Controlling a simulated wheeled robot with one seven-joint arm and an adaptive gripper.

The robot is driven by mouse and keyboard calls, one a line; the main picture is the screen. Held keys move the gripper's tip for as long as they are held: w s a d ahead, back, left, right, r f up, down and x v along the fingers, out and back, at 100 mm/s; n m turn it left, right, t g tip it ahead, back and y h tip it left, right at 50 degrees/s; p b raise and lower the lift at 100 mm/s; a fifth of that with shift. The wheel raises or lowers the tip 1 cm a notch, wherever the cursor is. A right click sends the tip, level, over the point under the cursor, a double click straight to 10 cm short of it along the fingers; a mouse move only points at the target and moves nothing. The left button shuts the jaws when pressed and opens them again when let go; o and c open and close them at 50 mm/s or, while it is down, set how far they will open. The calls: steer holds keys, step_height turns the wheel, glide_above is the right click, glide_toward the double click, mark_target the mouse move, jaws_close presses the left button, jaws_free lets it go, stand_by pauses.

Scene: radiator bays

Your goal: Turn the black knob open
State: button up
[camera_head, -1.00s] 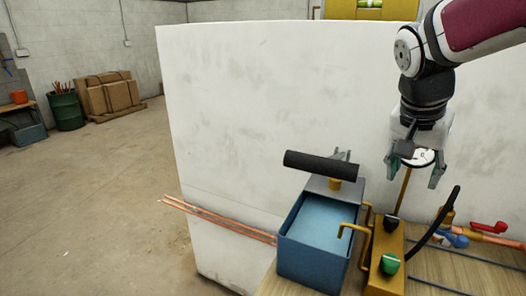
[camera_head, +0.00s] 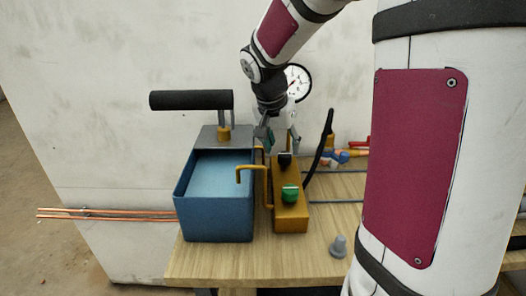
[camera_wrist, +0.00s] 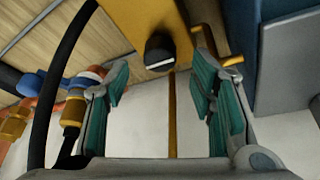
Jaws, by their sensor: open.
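The black knob (camera_head: 285,160) sits on the far end of a yellow block (camera_head: 292,216), behind a green knob (camera_head: 290,193). In the wrist view the black knob (camera_wrist: 160,50) shows a pale line across its end, with the yellow block (camera_wrist: 138,12) around it. My gripper (camera_head: 278,142) is just above and behind the black knob. Its teal-padded fingers are apart with nothing between them. In the wrist view my gripper (camera_wrist: 160,75) has the knob centred ahead, between its fingertips in the picture; I cannot tell whether they touch it.
A blue tank (camera_head: 215,218) with a long black handle (camera_head: 191,100) stands left of the block. A bent yellow pipe (camera_head: 253,168) lies between them. A black hose (camera_head: 318,150) rises to the right. A round gauge (camera_head: 297,83) is behind my gripper. A grey peg (camera_head: 338,246) stands near the front.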

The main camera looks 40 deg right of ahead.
mark_target(285, 154)
steer(key=shift+b+x, duration=0.35)
steer(key=shift+x, duration=1.75)
steer(key=c, duration=1.1)
